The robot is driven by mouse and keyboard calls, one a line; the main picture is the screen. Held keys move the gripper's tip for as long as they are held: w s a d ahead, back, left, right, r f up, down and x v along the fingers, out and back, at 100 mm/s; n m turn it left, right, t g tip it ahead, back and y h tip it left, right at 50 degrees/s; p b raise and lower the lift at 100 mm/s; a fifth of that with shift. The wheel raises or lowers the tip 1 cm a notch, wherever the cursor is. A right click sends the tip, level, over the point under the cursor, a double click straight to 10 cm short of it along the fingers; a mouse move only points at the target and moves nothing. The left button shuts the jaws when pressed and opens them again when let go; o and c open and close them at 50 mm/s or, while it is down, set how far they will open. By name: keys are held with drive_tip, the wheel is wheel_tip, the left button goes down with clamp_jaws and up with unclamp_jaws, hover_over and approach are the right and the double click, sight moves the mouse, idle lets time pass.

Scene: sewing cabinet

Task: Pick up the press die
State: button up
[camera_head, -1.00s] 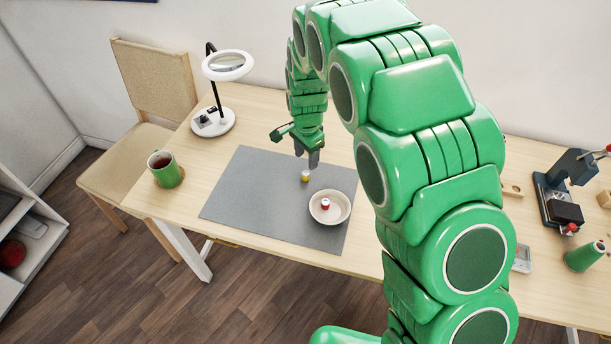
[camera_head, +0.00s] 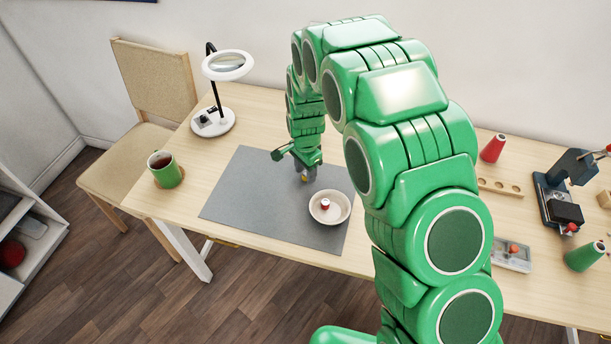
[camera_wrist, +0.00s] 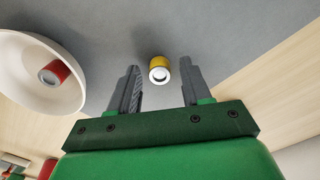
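A small yellow cylinder with a pale ring-shaped end (camera_wrist: 159,62) stands on the grey mat (camera_head: 240,192). A small red and white cylinder (camera_wrist: 54,73) lies in the cream bowl (camera_head: 343,216), and also shows in the head view (camera_head: 325,203). I cannot tell from looks alone which is the press die. My gripper (camera_wrist: 160,78) is open, pointing down, with its two grey fingers on either side of the yellow cylinder and a gap showing on each side. In the head view the fingers partly hide the yellow cylinder (camera_head: 303,179).
The bowl stands close to the right of my gripper. A green mug (camera_head: 165,172) and a magnifier lamp (camera_head: 215,122) stand to the left. A dark hand press (camera_head: 556,195), thread cones (camera_head: 492,148) and a wooden holder (camera_head: 500,188) are at the right. The mat's left side is clear.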

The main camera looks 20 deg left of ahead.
clamp_jaws()
